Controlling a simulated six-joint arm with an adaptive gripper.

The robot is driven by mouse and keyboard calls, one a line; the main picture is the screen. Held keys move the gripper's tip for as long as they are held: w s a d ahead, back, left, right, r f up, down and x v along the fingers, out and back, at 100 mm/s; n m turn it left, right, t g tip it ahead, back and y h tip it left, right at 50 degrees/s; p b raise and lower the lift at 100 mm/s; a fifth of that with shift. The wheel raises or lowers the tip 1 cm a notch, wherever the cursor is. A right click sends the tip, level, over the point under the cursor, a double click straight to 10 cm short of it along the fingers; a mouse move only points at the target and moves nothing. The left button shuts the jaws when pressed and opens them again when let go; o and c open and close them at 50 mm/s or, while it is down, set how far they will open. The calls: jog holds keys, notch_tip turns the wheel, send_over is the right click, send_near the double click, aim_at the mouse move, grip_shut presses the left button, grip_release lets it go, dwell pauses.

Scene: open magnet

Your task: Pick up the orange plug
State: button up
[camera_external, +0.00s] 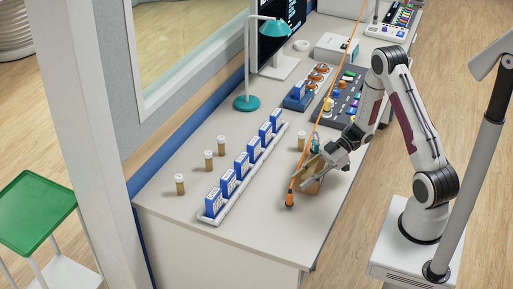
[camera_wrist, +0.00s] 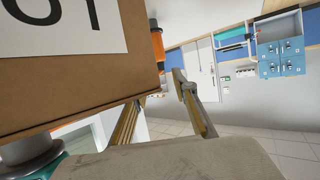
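The orange plug (camera_external: 289,199) is at the lower end of an orange cable, over the front part of the desk. I cannot tell whether it touches the desk. In the wrist view an orange and dark piece, which looks like the plug (camera_wrist: 158,45), shows just past the right edge of a brown cardboard box. My gripper (camera_external: 308,180) is right of the plug, beside the box. In the wrist view its two fingers (camera_wrist: 158,92) are apart, with nothing seen held between them. The plug is apart from the fingers.
The brown box (camera_wrist: 70,85) fills the wrist view's upper left; it also shows in the external view (camera_external: 313,171). A white tray of blue boxes (camera_external: 213,221) lies left. The orange cable (camera_external: 326,100) rises past my gripper.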

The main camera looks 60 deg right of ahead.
aim_at(290, 198)
jog(key=shift+x, duration=1.8)
jog(key=shift+s, duration=0.1)
grip_shut()
